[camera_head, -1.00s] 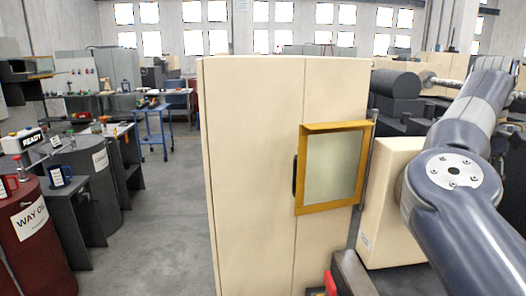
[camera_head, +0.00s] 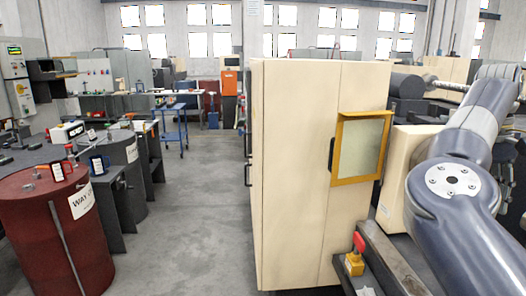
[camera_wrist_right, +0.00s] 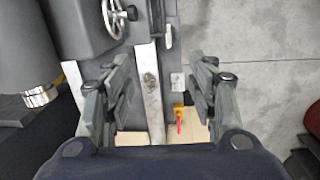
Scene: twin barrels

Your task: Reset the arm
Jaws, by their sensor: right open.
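My right arm (camera_head: 465,190) comes in at the right of the head view, raised and bent beside the beige machine cabinet. Its gripper is outside that view. In the right wrist view my right gripper (camera_wrist_right: 158,95) has its two fingers wide apart, with nothing between them. Below the fingers are a grey machine with a handwheel (camera_wrist_right: 114,18) and a pale metal rail (camera_wrist_right: 150,90). My left arm and left gripper do not show in either view.
The beige cabinet (camera_head: 295,170) with a yellow-framed window stands close ahead. A red emergency button on a yellow box (camera_head: 355,262) is at its base. A red barrel (camera_head: 50,225) and a grey barrel (camera_head: 118,165) stand left. Grey floor (camera_head: 205,215) is free between.

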